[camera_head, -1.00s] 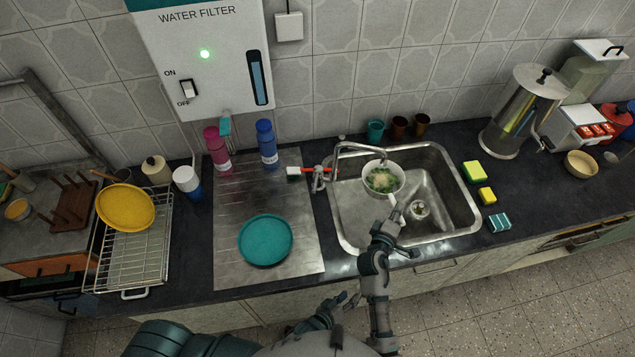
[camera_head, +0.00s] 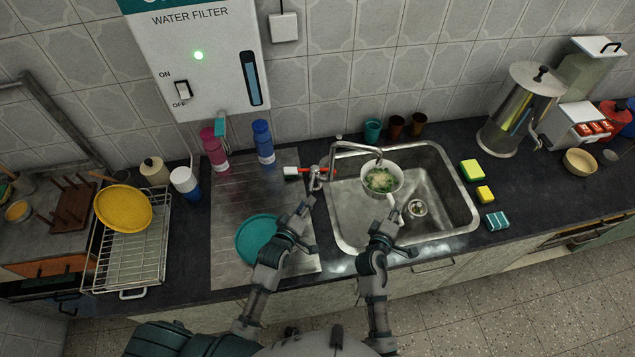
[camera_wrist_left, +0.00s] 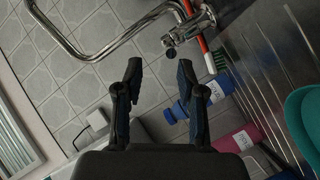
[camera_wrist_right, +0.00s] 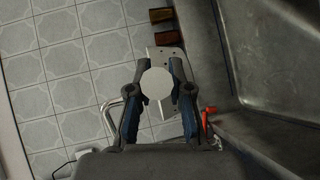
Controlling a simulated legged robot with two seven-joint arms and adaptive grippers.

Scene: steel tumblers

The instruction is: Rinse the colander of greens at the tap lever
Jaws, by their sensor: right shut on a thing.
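The white colander (camera_head: 368,190) of greens (camera_head: 380,180) is held over the sink (camera_head: 455,215), below the end of the tap spout (camera_head: 352,146). My right gripper (camera_head: 391,222) is shut on its handle (camera_head: 393,203). In the right wrist view a pale round handle end (camera_wrist_right: 157,83) sits between the fingers. My left gripper (camera_head: 303,213) is open and empty, in front of the tap base (camera_head: 316,180) and apart from it. In the left wrist view the open fingers (camera_wrist_left: 160,75) have the tap body (camera_wrist_left: 190,28) beyond them.
A red-handled brush (camera_head: 292,172) lies beside the tap base. A teal plate (camera_head: 255,238) on the drainboard (camera_head: 228,270) is partly behind my left arm. Bottles (camera_head: 263,142) stand at the back; sponges (camera_head: 471,170) lie right of the sink. Counter beyond them is partly free.

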